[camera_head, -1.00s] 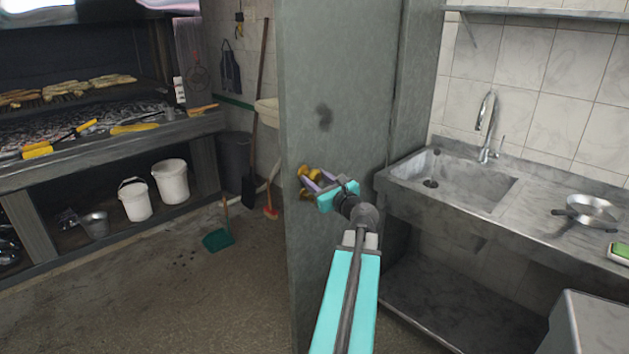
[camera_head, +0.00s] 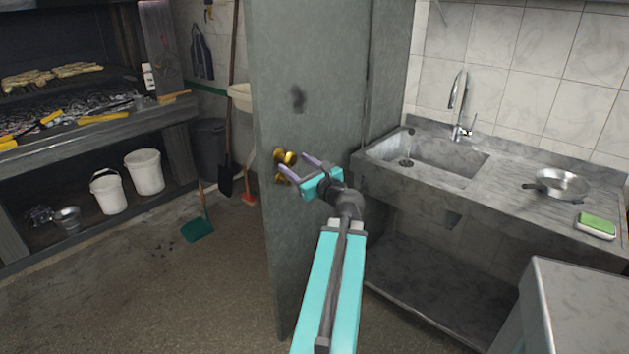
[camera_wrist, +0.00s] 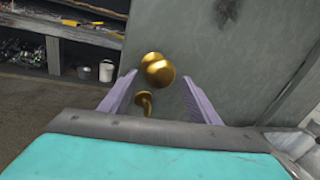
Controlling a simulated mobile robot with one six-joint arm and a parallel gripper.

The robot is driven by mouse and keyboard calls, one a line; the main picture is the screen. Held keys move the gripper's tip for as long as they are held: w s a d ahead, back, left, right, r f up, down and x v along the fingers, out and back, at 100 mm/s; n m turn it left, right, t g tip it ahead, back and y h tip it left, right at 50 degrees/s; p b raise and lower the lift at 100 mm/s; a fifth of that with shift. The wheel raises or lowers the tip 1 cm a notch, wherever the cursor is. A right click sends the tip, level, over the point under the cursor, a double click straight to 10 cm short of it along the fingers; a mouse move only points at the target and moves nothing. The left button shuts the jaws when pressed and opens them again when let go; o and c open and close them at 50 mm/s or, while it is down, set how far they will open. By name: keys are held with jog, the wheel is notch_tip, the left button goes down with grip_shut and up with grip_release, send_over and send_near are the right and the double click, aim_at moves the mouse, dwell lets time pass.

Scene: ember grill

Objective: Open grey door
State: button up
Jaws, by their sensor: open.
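The grey door (camera_head: 315,130) stands upright in the middle of the head view, with a dark smudge on its face. A round brass knob (camera_head: 285,157) is near its left edge, with a smaller brass part below it. My gripper (camera_head: 297,167) is open and empty beside the knob, its purple fingers pointing at it. In the wrist view the knob (camera_wrist: 160,73) shows between and just beyond the fingertips (camera_wrist: 160,80). The lower brass part (camera_wrist: 144,102) shows between the fingers too. I cannot tell whether a finger touches the brass.
A stone counter with a sink (camera_head: 430,155) stands right of the door, holding a pan (camera_head: 560,184) and a green sponge (camera_head: 597,226). A grey block (camera_head: 580,305) is at the lower right. A grill (camera_head: 70,110), white buckets (camera_head: 145,172) and a green dustpan (camera_head: 197,229) are left.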

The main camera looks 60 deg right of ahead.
jog(key=shift+b+v, duration=0.35)
jog(key=shift+v, duration=0.65)
jog(key=shift+f+b, duration=0.15)
jog(key=shift+b, duration=0.5)
jog(key=b, duration=0.4)
jog(key=shift+s+a+b, duration=0.1)
jog(key=shift+s+b, duration=0.25)
jog(key=shift+s, duration=0.05)
jog(key=b+v, duration=0.1)
jog(key=b, duration=0.6)
jog(key=shift+s+a, duration=0.2)
jog(key=shift+a, duration=0.1)
jog(key=b+v, duration=0.5)
jog(key=shift+s+a, duration=0.1)
jog(key=shift+s, duration=0.1)
jog(key=shift+a+r, duration=0.1)
jog(key=shift+r, duration=0.1)
